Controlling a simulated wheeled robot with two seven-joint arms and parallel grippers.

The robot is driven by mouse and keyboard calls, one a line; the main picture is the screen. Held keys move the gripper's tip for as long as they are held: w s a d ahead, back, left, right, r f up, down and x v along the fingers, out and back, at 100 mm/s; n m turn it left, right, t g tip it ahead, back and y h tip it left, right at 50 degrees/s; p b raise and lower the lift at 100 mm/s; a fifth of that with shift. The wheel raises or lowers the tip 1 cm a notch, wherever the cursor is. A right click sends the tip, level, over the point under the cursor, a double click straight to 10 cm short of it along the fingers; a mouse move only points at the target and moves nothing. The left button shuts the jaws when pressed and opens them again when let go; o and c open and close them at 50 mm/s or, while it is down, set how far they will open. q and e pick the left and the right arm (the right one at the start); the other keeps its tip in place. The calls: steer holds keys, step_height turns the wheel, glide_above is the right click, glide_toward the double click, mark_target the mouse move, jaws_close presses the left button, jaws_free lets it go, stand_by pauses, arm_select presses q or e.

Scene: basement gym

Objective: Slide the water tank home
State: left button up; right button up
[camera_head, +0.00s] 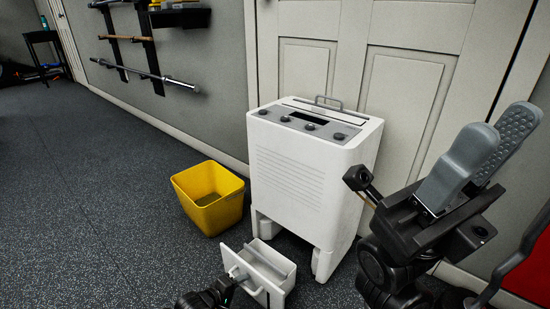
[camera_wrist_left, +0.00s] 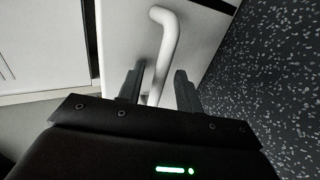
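The white water tank (camera_head: 268,267) is a small open box, pulled out low in front of the white dehumidifier (camera_head: 308,175). Its white bar handle shows in the left wrist view (camera_wrist_left: 168,45) and faces my left gripper (camera_head: 234,275). In that view the fingers (camera_wrist_left: 158,90) stand apart on either side of the handle, with narrow gaps visible; firm contact is not seen. My right gripper (camera_head: 492,150) is raised at the right, its grey fingers apart and empty. The slot behind the tank is mostly hidden.
A yellow bin (camera_head: 210,197) stands on the floor left of the dehumidifier. A panelled door (camera_head: 405,90) is close behind it. Bars hang on a wall rack (camera_head: 150,75). A red object (camera_head: 530,270) is at the right edge. The floor at left is clear.

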arm_select(q)
steer(key=shift+d, duration=0.1)
stand_by(0.6)
steer(key=shift+f+p, duration=0.1)
steer(key=shift+p, duration=0.35)
steer(key=shift+c, duration=0.4)
jaws_close()
